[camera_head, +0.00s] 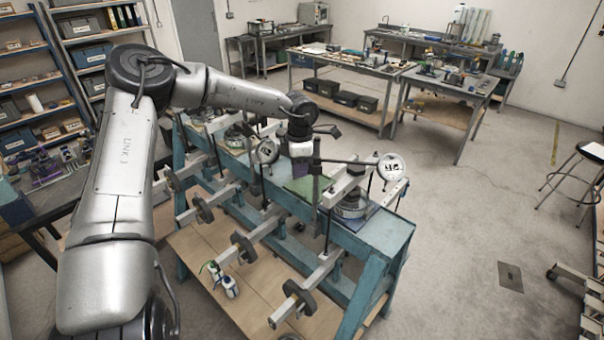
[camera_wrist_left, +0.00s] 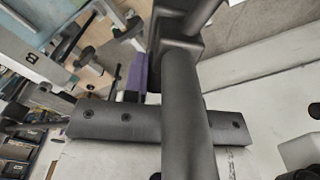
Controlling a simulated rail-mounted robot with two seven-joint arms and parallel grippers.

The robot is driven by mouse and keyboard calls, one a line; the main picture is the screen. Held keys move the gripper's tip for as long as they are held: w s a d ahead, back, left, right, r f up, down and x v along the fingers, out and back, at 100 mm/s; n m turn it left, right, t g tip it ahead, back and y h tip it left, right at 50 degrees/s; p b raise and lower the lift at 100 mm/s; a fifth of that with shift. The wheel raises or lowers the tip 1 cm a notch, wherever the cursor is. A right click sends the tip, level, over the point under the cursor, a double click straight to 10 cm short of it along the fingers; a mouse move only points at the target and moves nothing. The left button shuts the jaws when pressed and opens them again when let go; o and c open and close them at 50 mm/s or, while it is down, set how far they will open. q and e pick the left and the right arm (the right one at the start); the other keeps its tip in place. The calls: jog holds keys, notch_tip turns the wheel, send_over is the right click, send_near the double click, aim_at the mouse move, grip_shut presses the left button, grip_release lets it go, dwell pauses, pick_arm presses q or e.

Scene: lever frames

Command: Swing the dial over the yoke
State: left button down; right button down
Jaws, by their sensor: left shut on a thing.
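A round white-faced dial (camera_head: 391,167) stands at the right end of the blue bench, at the end of a thin dark swing arm (camera_head: 352,161). This arm runs level from a dark upright post (camera_head: 317,172). A pale metal beam (camera_head: 345,186), possibly the yoke, lies left of the dial, above a round grey base (camera_head: 350,205). My left gripper (camera_head: 312,157) is at the post end of the swing arm, shut on it; its fingertips are hard to make out. In the left wrist view a dark round bar (camera_wrist_left: 187,115) fills the middle, close to the camera. My right gripper is out of view.
A second dial (camera_head: 266,151) stands farther left on the blue bench (camera_head: 385,235). Several weighted lever beams (camera_head: 245,243) stick out at the front. A small bottle (camera_head: 229,286) stands on the lower wooden shelf.

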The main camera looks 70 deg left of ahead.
pick_arm(q)
jog(key=shift+w+d+n+b, duration=0.1)
jog(key=shift+d+n+b, duration=0.4)
jog(key=shift+n+b, duration=0.7)
jog(key=shift+w+d+n+b, duration=0.1)
jog(key=shift+d+n+b, duration=0.4)
jog(key=shift+n+b, duration=0.7)
jog(key=shift+d+n+b, duration=0.5)
jog(key=shift+n+b, duration=0.35)
jog(key=shift+n, duration=0.65)
jog(key=c, duration=0.9)
grip_release()
jog(key=shift+r+b, duration=0.4)
jog(key=shift+r, duration=6.55)
jog(key=shift+d, duration=0.1)
